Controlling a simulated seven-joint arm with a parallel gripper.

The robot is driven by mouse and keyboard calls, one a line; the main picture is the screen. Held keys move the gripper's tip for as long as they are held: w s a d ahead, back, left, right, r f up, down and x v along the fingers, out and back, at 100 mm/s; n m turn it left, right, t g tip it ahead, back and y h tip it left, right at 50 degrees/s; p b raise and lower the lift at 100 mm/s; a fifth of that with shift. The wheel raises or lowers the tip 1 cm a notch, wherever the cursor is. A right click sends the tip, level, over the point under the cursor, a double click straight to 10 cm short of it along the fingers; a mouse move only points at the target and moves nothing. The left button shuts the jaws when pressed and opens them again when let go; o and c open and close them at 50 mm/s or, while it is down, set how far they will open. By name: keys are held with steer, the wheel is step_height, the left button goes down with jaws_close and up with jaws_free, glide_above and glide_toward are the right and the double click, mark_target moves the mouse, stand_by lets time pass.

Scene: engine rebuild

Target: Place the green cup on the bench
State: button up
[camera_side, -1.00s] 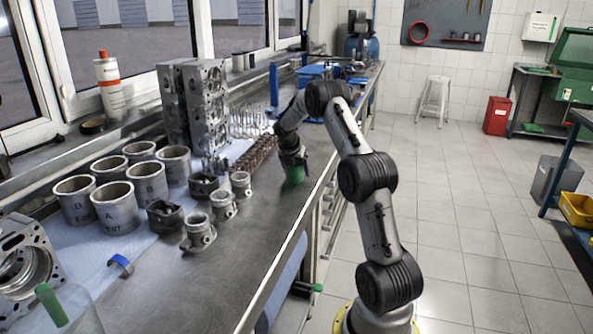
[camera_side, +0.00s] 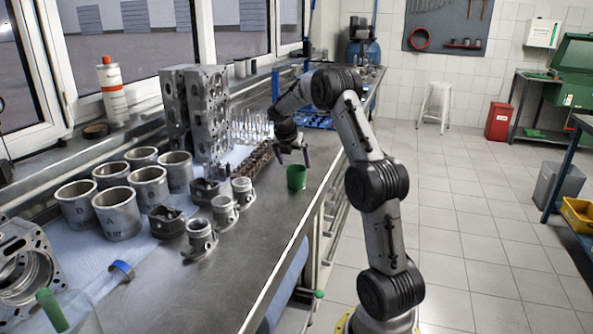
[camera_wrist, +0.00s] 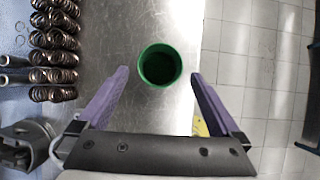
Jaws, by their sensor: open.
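The green cup (camera_side: 297,177) stands upright on the metal bench (camera_side: 246,246), near the bench's right edge. In the wrist view the cup (camera_wrist: 159,65) is seen from above with its dark inside showing. My gripper (camera_side: 292,158) is just above and behind the cup in the side view, apart from it. In the wrist view my gripper's two purple fingers (camera_wrist: 159,80) are spread wide, one on each side of the cup, with nothing between them touching it.
Several pistons (camera_side: 224,212) and cylinder liners (camera_side: 117,213) stand to the left of the cup. A row of coil springs (camera_wrist: 54,45) lies left of the fingers in the wrist view. The bench edge drops to a tiled floor (camera_wrist: 258,70) on the right. Bench in front of the cup is clear.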

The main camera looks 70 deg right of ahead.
steer(key=s+a+r+m+t+y, duration=0.15)
steer(key=a+r+m, duration=0.35)
steer(key=a, duration=0.8)
steer(key=a+r+m+t, duration=0.25)
steer(key=a+r, duration=0.45)
steer(key=a, duration=0.6)
steer(key=s+a+f+m+y, duration=0.2)
steer(key=s+a+m, duration=0.3)
steer(key=a, duration=0.5)
steer(key=s+a+f+m+t+y, duration=0.1)
steer(key=s+a+f+m+y, duration=0.1)
steer(key=s+a+m, duration=0.3)
steer(key=s+a, duration=0.4)
steer(key=s, duration=0.1)
steer(key=shift+s+a+f+m, duration=0.15)
steer(key=shift+s+a+m, duration=0.15)
steer(key=shift+a+m, duration=0.05)
